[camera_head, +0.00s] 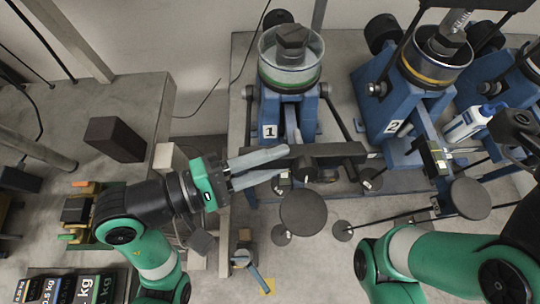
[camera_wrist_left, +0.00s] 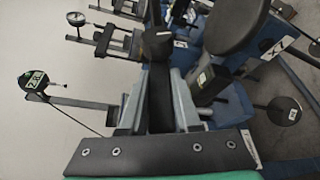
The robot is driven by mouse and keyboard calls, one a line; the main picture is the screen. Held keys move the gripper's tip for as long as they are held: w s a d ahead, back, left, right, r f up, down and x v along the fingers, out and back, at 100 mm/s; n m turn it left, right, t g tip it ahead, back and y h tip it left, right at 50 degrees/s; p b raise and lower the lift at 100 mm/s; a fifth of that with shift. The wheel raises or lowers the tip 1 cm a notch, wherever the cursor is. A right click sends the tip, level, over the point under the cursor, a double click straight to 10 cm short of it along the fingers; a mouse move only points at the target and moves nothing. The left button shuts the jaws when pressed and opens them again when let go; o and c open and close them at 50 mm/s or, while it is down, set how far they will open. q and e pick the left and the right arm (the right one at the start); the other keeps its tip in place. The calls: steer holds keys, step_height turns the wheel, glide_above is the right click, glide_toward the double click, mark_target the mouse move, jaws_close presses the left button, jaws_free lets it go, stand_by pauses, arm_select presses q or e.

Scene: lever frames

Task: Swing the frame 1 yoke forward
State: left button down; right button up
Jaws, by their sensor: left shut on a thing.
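Frame 1 is the blue lever frame with the "1" label (camera_head: 270,131), upright at the back middle in the head view. Its dark yoke (camera_head: 335,152) is a bar lying across the front of the frame. My left gripper (camera_head: 272,168) comes in from the left, its two grey fingers at the yoke's left end. In the left wrist view, the fingers (camera_wrist_left: 158,112) lie either side of a dark bar, shut on it. The contact itself is partly hidden in the head view. My right arm shows at lower right; its gripper is not clearly visible.
Frame 2 (camera_head: 393,127) stands to the right, with another blue frame beyond it. A dark round disc (camera_head: 304,210) is just below the yoke. A white-blue bottle (camera_head: 468,122) is at right. A dark block (camera_head: 115,138) sits on the left table. Labelled weights (camera_head: 70,289) lie at lower left.

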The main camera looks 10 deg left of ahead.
arm_select(q)
steer(key=c, duration=0.6)
jaws_free()
